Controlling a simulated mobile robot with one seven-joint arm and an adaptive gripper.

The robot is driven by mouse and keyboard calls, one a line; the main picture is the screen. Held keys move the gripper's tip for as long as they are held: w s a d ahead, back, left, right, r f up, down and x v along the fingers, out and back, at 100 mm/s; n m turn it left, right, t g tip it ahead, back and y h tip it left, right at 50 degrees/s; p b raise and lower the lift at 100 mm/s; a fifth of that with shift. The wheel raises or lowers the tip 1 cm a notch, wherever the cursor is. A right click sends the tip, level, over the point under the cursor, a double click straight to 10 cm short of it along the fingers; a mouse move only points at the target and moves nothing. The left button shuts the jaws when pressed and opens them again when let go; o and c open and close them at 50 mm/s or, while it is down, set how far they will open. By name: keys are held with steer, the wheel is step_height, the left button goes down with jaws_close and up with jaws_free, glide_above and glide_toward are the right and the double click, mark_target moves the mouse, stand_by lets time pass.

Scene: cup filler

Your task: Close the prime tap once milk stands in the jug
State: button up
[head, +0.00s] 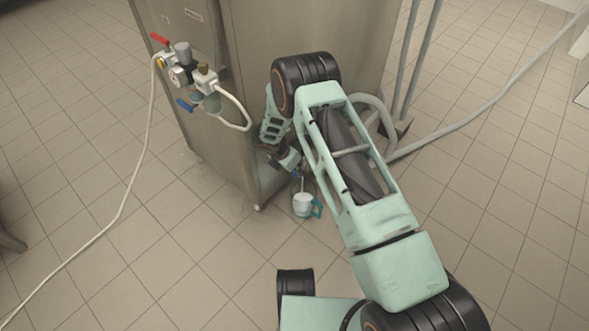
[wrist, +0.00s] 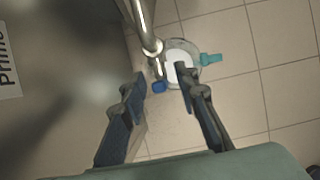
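The jug (head: 303,204) is a clear vessel with a teal handle on the floor by the machine's lower edge. In the wrist view the jug (wrist: 204,48) shows from above with white milk (wrist: 183,62) in it. The prime tap is a metal pipe (wrist: 145,28) with a small blue lever (wrist: 159,87), its outlet over or beside the jug's rim. My gripper (wrist: 159,80) is open, with the blue lever seen between its fingertips; whether they touch it I cannot tell. In the head view my gripper (head: 291,163) is small and partly hidden above the jug.
The steel machine cabinet (head: 225,150) stands close on the left, with the label "Prime" (wrist: 8,65) on its panel. Valves and a gauge (head: 180,75) sit on its side with a white hose. A grey hose (head: 470,118) runs right. Tiled floor is clear in front.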

steer(key=shift+c, duration=0.6)
jaws_close()
